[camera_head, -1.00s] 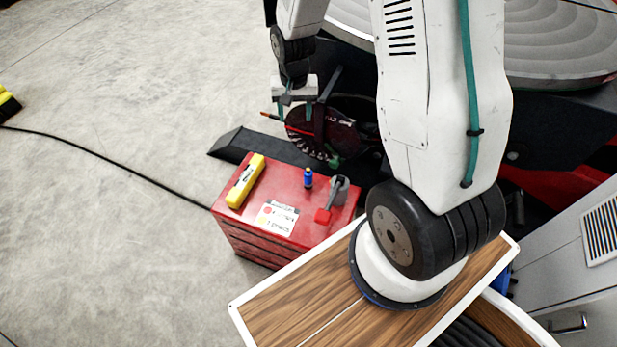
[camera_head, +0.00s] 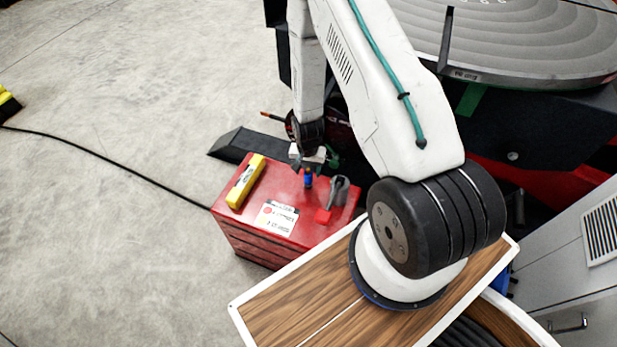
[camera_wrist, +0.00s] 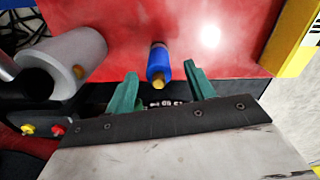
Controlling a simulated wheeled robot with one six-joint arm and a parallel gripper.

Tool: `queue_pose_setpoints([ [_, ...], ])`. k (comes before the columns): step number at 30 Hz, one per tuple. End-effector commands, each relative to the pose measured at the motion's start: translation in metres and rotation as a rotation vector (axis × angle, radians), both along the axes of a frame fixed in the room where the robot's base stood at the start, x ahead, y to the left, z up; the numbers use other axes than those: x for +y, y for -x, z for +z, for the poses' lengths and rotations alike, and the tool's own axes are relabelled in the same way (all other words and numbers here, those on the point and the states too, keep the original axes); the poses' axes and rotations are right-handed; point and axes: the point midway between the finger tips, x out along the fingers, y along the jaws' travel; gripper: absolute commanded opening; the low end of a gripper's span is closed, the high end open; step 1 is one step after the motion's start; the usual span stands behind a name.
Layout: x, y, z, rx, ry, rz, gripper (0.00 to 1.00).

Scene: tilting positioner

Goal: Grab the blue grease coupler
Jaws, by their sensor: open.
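The blue grease coupler (camera_head: 308,180) is a small blue cylinder standing on the red cabinet top (camera_head: 262,190). In the wrist view the blue coupler (camera_wrist: 159,64) shows a brass-coloured tip facing my gripper. My gripper (camera_wrist: 162,85) has two green fingers, open and empty, one to each side of the coupler's line. The coupler lies just beyond the fingertips, roughly midway between them. In the head view my gripper (camera_head: 308,166) is right by the coupler, over the back of the cabinet. Whether the fingers touch it cannot be seen.
A grey cylindrical tool with a red end (camera_head: 336,194) lies right of the coupler; its grey body (camera_wrist: 78,55) shows at left in the wrist view. A yellow level (camera_head: 246,181) and a label (camera_head: 276,217) are left of it. A large round table (camera_head: 500,40) stands behind.

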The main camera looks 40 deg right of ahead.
Motion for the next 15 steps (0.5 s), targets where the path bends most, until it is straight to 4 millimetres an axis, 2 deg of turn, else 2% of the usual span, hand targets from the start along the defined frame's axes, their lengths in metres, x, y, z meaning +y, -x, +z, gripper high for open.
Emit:
queue_pose_setpoints([
  [3,0.000,0.002,-0.019,0.003,0.000,0.001,0.54],
  [6,0.000,0.001,-0.028,0.001,0.000,0.002,0.54],
  [14,0.000,0.001,-0.031,0.001,0.001,0.002,0.54],
  [15,0.000,0.001,-0.031,0.001,0.001,0.002,0.46],
])
